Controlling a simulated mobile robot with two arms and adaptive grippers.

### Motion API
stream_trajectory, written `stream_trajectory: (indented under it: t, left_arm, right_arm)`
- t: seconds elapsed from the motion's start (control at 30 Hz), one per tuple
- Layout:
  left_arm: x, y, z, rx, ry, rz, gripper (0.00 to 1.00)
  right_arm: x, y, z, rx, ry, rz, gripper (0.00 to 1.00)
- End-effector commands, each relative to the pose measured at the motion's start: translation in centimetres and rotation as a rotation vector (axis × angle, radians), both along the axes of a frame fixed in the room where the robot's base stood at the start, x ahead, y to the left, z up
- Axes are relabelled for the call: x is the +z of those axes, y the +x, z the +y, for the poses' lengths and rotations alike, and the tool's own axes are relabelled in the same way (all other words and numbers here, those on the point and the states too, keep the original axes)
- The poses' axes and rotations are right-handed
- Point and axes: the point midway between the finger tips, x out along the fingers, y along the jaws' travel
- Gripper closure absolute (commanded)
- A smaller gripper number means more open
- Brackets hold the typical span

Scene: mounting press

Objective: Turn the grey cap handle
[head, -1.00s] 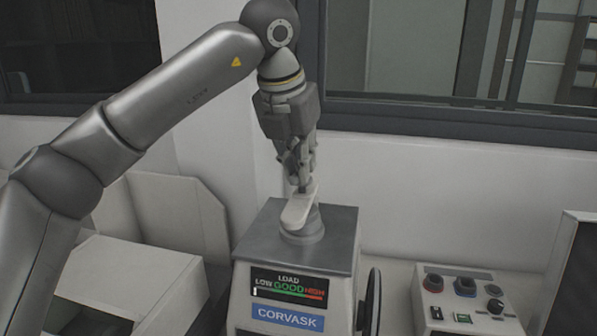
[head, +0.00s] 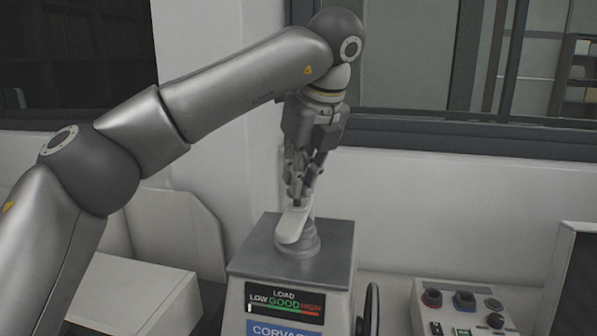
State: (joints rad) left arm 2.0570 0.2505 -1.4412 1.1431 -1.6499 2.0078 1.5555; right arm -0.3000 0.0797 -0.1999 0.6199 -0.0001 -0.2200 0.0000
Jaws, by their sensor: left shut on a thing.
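The grey cap handle (head: 291,227) is a pale, flat bar on a round grey cap (head: 300,243) on top of the mounting press (head: 288,287). Its near end points toward the front of the press. My left gripper (head: 301,203) comes down from above, and its fingers are shut on the far part of the handle, hiding that part. The load display (head: 285,300) on the press front shows LOW, GOOD and HIGH, with a short white mark at the low end. My right gripper is not in view.
A dark wheel (head: 372,310) is at the press's right side. A wall and window are behind.

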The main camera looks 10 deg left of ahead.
Motion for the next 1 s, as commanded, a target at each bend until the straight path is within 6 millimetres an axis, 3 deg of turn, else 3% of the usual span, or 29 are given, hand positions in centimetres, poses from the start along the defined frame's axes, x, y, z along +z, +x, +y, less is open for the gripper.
stream_trajectory:
  t: [0.6,1.0]
  left_arm:
    - [0.3,0.4,-0.3,0.55,0.0,0.003,1.0]
    - [0.0,0.6,-0.3,0.731,-0.001,0.001,1.0]
  right_arm:
    - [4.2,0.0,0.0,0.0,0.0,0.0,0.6]
    - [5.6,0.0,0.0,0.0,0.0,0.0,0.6]
